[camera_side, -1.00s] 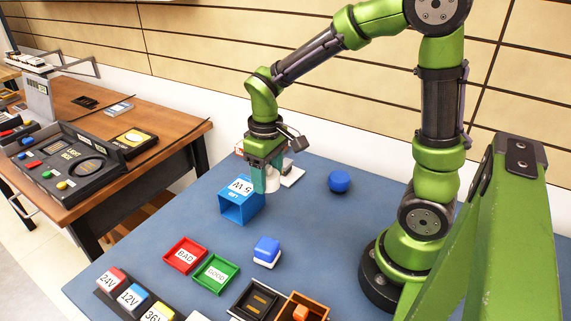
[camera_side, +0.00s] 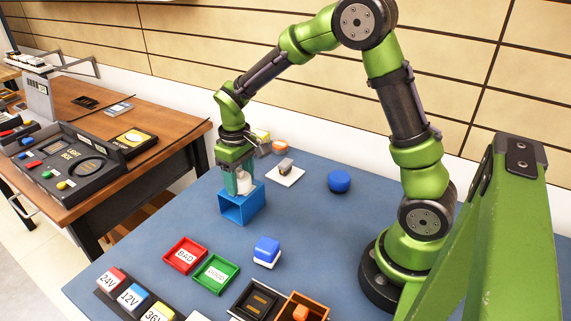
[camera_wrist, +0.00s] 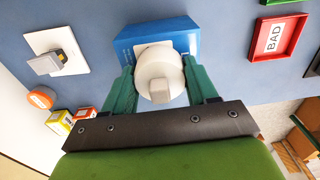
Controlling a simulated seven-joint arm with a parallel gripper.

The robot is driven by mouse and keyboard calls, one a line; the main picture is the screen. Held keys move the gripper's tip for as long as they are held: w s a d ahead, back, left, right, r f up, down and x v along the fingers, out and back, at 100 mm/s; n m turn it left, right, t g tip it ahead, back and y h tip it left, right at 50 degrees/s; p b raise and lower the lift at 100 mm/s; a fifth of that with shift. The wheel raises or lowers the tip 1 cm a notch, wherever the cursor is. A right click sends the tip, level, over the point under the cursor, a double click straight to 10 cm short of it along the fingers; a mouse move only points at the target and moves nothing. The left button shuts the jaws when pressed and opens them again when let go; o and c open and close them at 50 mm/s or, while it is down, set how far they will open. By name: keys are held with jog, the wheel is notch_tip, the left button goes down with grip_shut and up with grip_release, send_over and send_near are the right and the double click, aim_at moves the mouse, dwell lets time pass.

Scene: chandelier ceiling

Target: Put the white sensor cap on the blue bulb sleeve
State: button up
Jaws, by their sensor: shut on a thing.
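The white sensor cap (camera_wrist: 150,66) is a round white piece with a grey square knob, held between the teal fingers of my gripper (camera_wrist: 162,91). In the side view the cap (camera_side: 244,184) shows between the fingers of my gripper (camera_side: 238,186). The blue bulb sleeve (camera_side: 233,211) is a box with an open end, lying on the blue table. The cap is at the sleeve's top, in front of its upper part in the side view. In the wrist view the sleeve (camera_wrist: 128,44) lies behind the cap. I cannot tell whether they touch.
A white square plate with a grey knob (camera_side: 291,178) and a blue round piece (camera_side: 339,181) stand to the right. An orange piece (camera_side: 280,147) is behind. Red (camera_side: 170,259) and green (camera_side: 204,280) trays and a blue-white block (camera_side: 267,250) lie in front.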

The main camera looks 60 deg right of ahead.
aim_at(239, 170)
jog(key=shift+f, duration=0.1)
jog(key=shift+f, duration=0.1)
jog(key=o, duration=1)
notch_tip(239, 170, up, 12)
jog(key=shift+r, duration=0.15)
jog(key=s+a+r+m+t, duration=0.1)
jog(key=s+t, duration=0.1)
jog(key=s, duration=0.3)
jog(key=s+a+r+m+t+y, duration=0.1)
jog(key=s+r+t, duration=0.1)
jog(key=s, duration=0.4)
jog(key=s+a+r+m+t+y, duration=0.1)
jog(key=s+m+t, duration=0.1)
jog(key=s, duration=0.4)
jog(key=shift+a+r+t, duration=0.25)
jog(key=shift+a+t, duration=0.15)
jog(key=shift+t, duration=0.2)
